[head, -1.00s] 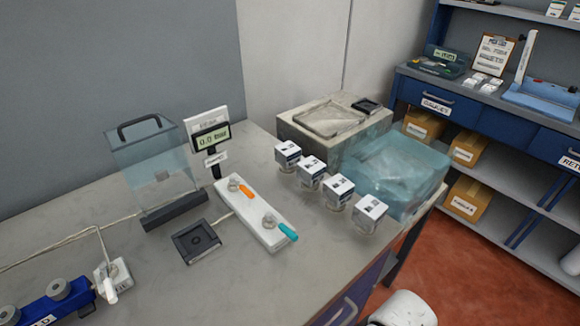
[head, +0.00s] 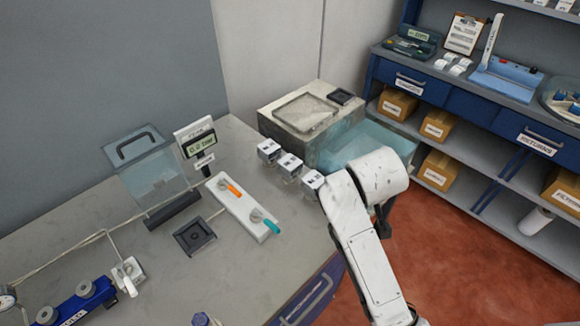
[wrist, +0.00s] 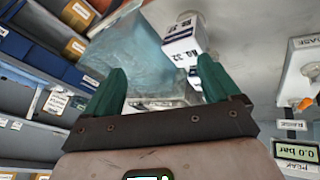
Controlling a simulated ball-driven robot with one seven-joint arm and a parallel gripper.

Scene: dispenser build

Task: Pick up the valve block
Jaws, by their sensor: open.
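Three white cube-shaped blocks with printed labels show in the head view, a far one (head: 268,150), a middle one (head: 290,165) and a near one (head: 312,182), in a row on the bench. I cannot read which one is the valve block. My arm covers the bench beyond the near one and hides my gripper there. In the wrist view my gripper (wrist: 160,85) is open, its two green fingers apart with nothing held. A labelled white block (wrist: 182,45) shows beyond the fingertips, between them and nearer the right finger; I see no contact.
A translucent blue tub (head: 362,145) stands beside the blocks, with a grey box (head: 290,112) behind. A white plate with orange and teal levers (head: 235,200), a pressure display (head: 200,146) and a clear guard (head: 150,170) stand left. Blue shelving (head: 480,125) is at right.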

